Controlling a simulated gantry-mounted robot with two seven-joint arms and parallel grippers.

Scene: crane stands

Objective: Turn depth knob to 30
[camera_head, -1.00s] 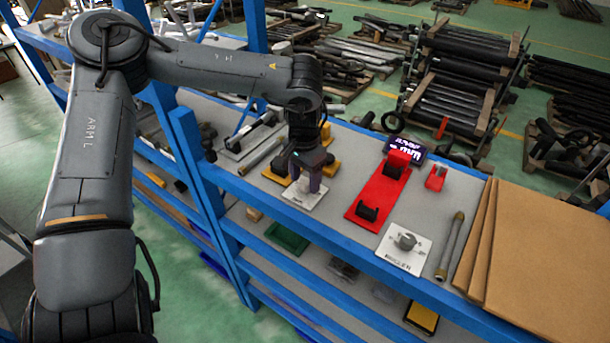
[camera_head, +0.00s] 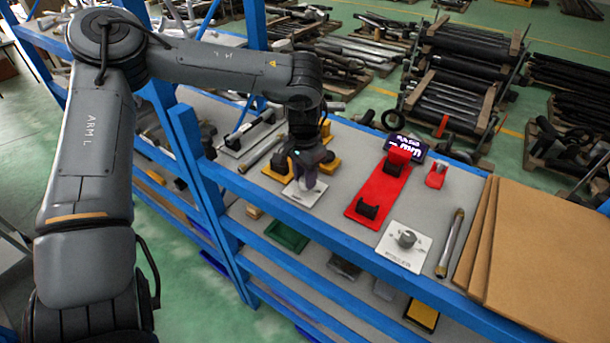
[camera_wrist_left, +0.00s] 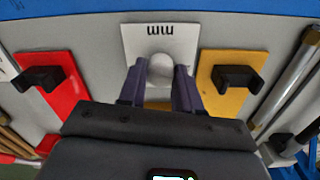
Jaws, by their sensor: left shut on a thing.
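A white plate (camera_head: 303,196) with a round knob lies on the grey shelf top under my left gripper (camera_head: 310,182). In the left wrist view the pale round knob (camera_wrist_left: 161,68) sits between the two purple fingers, and the plate (camera_wrist_left: 135,36) carries upside-down "mm" lettering. My left gripper (camera_wrist_left: 161,82) points down and is shut on this knob. A second white plate (camera_head: 402,258) with a grey knob (camera_head: 405,240) stands further right; its lettering is too blurred to read. A dark display (camera_head: 407,147) shows light characters that I cannot read. My right gripper is not in view.
A red plate (camera_head: 376,195) with black holders lies right of the gripper. A yellow plate (camera_wrist_left: 233,90) is close beside the knob plate. A metal rod (camera_head: 450,243) and brown boards (camera_head: 530,255) fill the right end. A blue rail (camera_head: 350,243) edges the shelf.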

